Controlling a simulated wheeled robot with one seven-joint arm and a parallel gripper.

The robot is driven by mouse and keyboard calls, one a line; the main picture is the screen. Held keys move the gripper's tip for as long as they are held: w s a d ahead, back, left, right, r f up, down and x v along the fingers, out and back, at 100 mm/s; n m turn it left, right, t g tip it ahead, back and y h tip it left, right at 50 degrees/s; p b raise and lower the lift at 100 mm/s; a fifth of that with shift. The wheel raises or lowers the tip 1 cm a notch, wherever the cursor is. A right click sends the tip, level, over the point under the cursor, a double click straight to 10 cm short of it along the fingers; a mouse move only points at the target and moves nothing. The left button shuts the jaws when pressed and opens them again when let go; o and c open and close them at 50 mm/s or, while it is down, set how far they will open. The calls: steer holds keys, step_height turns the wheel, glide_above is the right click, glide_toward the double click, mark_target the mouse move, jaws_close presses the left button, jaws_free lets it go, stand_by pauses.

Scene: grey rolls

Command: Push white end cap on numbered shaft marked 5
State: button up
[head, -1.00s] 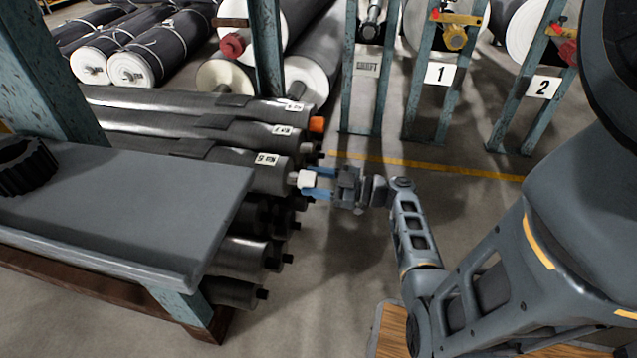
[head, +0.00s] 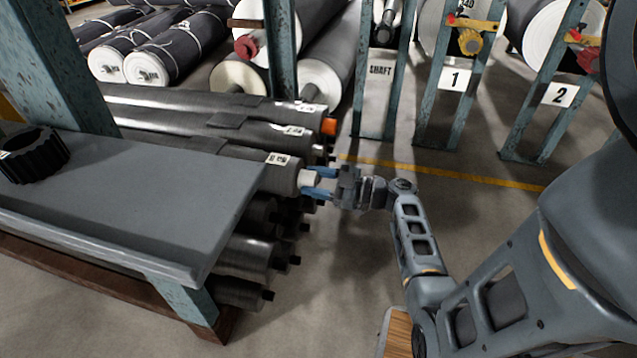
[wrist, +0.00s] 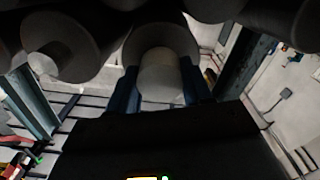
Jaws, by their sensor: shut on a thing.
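A small white end cap (head: 309,179) is between the blue fingers of my gripper (head: 318,183), which is shut on it. The cap is at the right end of the nearest dark shaft (head: 240,153) in the top layer. This shaft has a white label (head: 277,159) whose number is too small to read surely. In the wrist view, the cap (wrist: 160,78) lines up with the round shaft end (wrist: 150,38) behind it. I cannot tell how far the cap is seated on it.
A neighbouring shaft end carries an orange cap (head: 329,126). More shafts (head: 245,258) are stacked below. A grey bench (head: 130,195) with a black knobbed ring (head: 34,155) stands at the left. Blue-green posts carry plates 1 (head: 455,78) and 2 (head: 559,93). The floor (head: 330,260) before the stack is clear.

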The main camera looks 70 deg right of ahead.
steer(key=o, duration=1.1)
steer(key=s, duration=0.7)
steer(key=shift+s+d+p, duration=0.25)
steer(key=shift+s+p, duration=0.1)
